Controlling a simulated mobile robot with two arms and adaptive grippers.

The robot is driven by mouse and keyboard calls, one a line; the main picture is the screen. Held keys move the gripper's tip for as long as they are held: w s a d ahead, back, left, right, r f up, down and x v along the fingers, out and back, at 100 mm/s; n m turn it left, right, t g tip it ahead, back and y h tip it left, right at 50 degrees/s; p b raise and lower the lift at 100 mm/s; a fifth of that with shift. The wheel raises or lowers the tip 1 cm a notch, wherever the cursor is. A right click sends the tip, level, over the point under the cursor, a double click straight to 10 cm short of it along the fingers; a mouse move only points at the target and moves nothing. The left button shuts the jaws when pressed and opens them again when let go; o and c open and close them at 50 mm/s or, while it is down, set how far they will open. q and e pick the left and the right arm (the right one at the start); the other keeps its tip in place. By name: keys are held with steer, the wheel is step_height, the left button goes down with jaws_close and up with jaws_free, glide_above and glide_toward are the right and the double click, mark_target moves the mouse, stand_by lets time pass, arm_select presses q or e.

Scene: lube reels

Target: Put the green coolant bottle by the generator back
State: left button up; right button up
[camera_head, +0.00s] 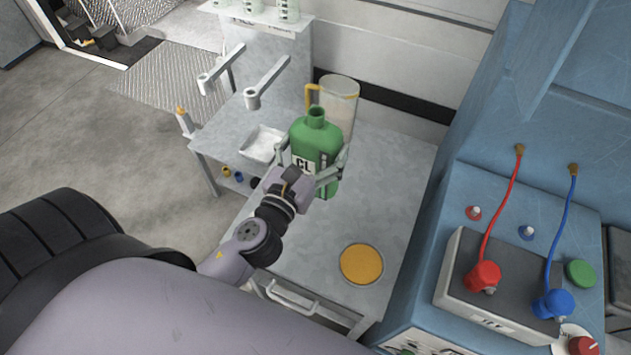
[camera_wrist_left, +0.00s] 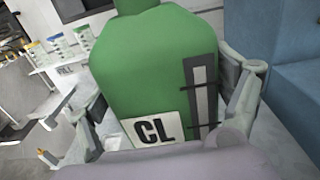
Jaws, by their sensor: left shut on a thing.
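The green coolant bottle (camera_head: 318,138) has a white CL label and stands upright between the fingers of my left gripper (camera_head: 310,172). The gripper is shut on the bottle's sides. In the left wrist view the bottle (camera_wrist_left: 160,65) fills the middle, with a finger on each side. The bottle is over the grey workbench (camera_head: 400,180); I cannot tell whether its base touches the top. The blue generator (camera_head: 520,240) stands at the right, with a red and a blue cable on it. My right gripper is not in view.
A clear jug (camera_head: 340,100) with a yellow handle stands right behind the bottle. A yellow disc (camera_head: 361,264) lies on the front of the bench. A white tray (camera_head: 262,144) is to the left, below two projecting grey arms (camera_head: 265,84). A shelf (camera_head: 262,20) holds several containers.

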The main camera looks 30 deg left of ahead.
mark_target(315, 165)
arm_select(q)
step_height(315, 165, down, 6)
steer(key=b, duration=0.2)
steer(key=shift+b, duration=0.35)
step_height(315, 165, down, 4)
steer(key=b, duration=0.3)
steer(key=shift+f, duration=0.2)
arm_select(e)
step_height(315, 165, down, 7)
steer(key=w, duration=0.1)
steer(key=shift+w+r, duration=0.15)
steer(key=shift+w, duration=0.15)
steer(key=shift+s+a, duration=0.1)
steer(key=shift+a, duration=0.05)
arm_select(q)
steer(key=shift+f, duration=0.15)
steer(key=o, duration=1.7)
steer(key=shift+f, duration=0.1)
steer(key=shift+c, duration=0.2)
